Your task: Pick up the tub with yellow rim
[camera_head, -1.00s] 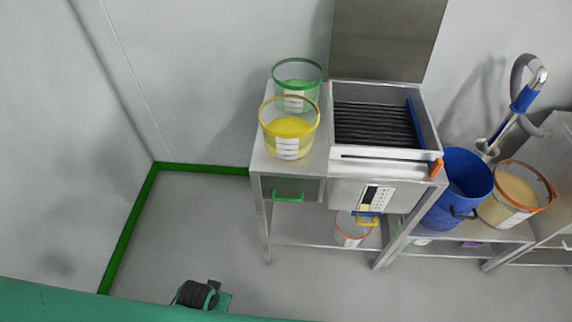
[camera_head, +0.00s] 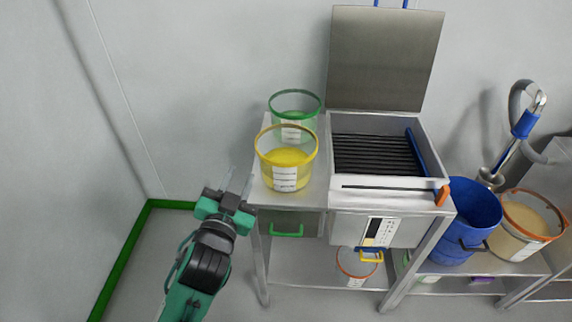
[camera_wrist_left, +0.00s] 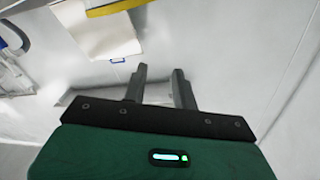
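The tub with yellow rim (camera_head: 286,172) is a clear tub with yellow contents and a white label. It stands upright on the left side of the steel table, in front of the green-rimmed tub (camera_head: 295,110). My left gripper (camera_head: 238,181) is just left of the yellow-rimmed tub, apart from it, with its fingers spread and nothing between them. In the left wrist view the two fingers (camera_wrist_left: 161,78) are also apart and empty. A yellow band (camera_wrist_left: 116,7) shows at the top of that view; I cannot tell for sure what it belongs to. My right gripper is not in view.
A steel machine with an open lid (camera_head: 385,58) stands right of the tubs. A blue bin (camera_head: 468,222) and an orange-rimmed tub (camera_head: 525,228) are farther right. Another orange-rimmed tub (camera_head: 354,268) is on the lower shelf. Floor left of the table is clear.

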